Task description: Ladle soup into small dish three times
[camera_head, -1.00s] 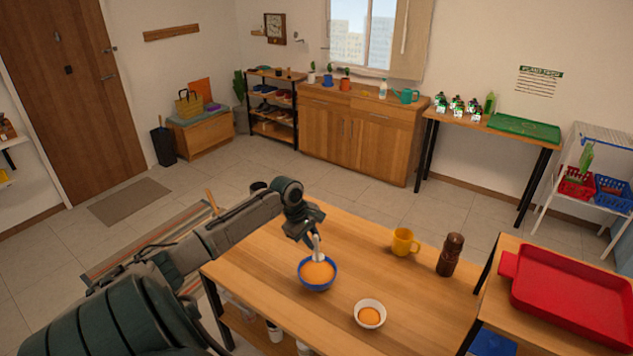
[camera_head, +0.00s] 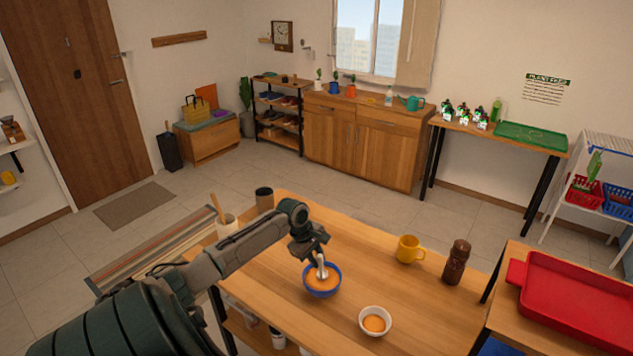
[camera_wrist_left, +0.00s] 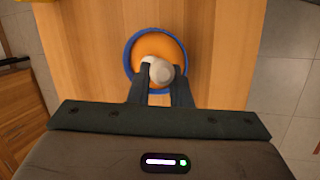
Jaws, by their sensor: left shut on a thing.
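A blue bowl (camera_head: 323,293) filled with orange soup (camera_head: 318,281) stands on the wooden table. My left gripper (camera_head: 318,255) is above the bowl and shut on a pale ladle (camera_head: 321,267). The ladle points down into the soup, and its lower end is hidden. In the left wrist view, the ladle's rounded pale top (camera_wrist_left: 160,72) sits between the fingers, over the soup. A small white dish (camera_head: 375,333) stands on the table to the right and nearer, with some orange soup (camera_head: 375,324) in it. My right gripper is not in view.
A yellow mug (camera_head: 409,250) and a brown pepper mill (camera_head: 456,263) stand farther right on the table. A red tray (camera_head: 575,300) lies on the right-hand table. A dark cup (camera_head: 264,199) and a pale pot with wooden utensils (camera_head: 227,226) are at the back left.

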